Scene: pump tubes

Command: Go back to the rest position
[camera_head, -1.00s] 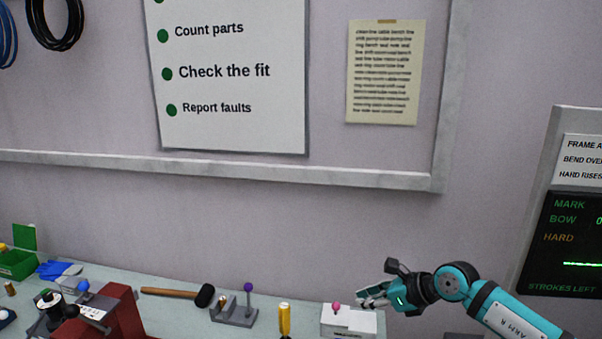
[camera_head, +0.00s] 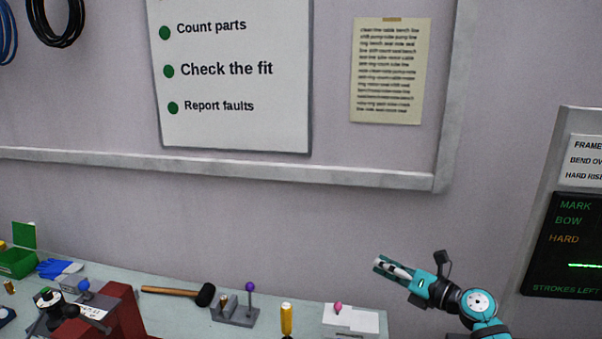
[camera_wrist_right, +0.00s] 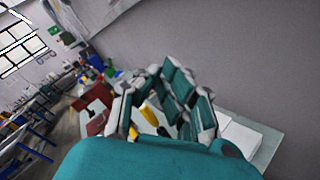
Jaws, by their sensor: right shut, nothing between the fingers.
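My right gripper (camera_head: 392,268) is at the lower right of the head view, above and to the right of the white box with a pink knob (camera_head: 338,308). It is shut and empty, its fingers pointing left. In the right wrist view my right gripper (camera_wrist_right: 165,100) fills the middle, with the bench beyond it. My left gripper is not seen in either view.
The bench (camera_head: 180,320) runs along the wall. On it are a mallet (camera_head: 180,291), a grey fixture with a purple knob (camera_head: 236,311), a yellow-handled tool (camera_head: 287,318) and a red block (camera_head: 115,310). A display panel (camera_head: 575,240) stands at the right.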

